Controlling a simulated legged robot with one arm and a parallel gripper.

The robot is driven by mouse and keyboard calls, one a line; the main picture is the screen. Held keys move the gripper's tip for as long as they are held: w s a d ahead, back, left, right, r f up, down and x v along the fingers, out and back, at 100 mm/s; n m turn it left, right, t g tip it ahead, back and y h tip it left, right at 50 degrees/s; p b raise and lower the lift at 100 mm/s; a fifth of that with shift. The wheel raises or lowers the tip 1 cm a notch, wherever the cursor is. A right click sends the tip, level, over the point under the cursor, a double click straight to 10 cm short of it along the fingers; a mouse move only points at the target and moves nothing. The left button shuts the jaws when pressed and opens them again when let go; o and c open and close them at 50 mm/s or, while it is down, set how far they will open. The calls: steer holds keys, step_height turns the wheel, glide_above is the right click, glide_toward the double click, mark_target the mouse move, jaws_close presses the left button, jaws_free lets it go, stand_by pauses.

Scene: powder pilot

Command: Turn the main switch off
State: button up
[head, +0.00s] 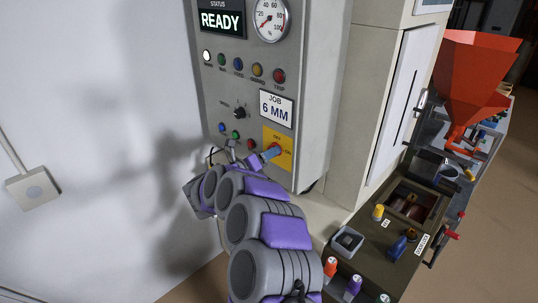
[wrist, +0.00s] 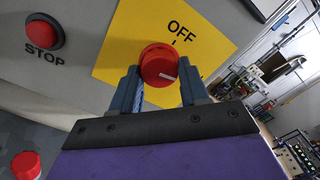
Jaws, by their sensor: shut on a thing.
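The main switch is a red rotary knob (wrist: 158,62) on a yellow plate (wrist: 115,55) with an OFF label and a tick above the knob. The white mark on the knob points to the right and slightly down in the wrist view, away from the OFF tick. My gripper (wrist: 159,70) has one blue finger on each side of the knob and is shut on it. In the head view my gripper (head: 271,153) reaches the yellow plate (head: 284,143) low on the grey panel and partly hides the knob.
A red STOP button (wrist: 44,33) sits left of the plate. A bench with a red hopper (head: 478,80) stands at right.

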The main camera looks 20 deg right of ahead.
steer(key=shift+a+n, duration=0.15)
steer(key=shift+n, duration=0.25)
steer(key=shift+a+n+p, duration=0.1)
steer(key=shift+n+p, duration=5.3)
steer(key=shift+n, duration=2.2)
steer(key=shift+f, duration=0.15)
steer(key=o, duration=1)
steer(key=shift+w, duration=0.1)
steer(key=shift+o, duration=0.2)
steer(key=v, duration=1.7)
steer(key=shift+a, duration=0.3)
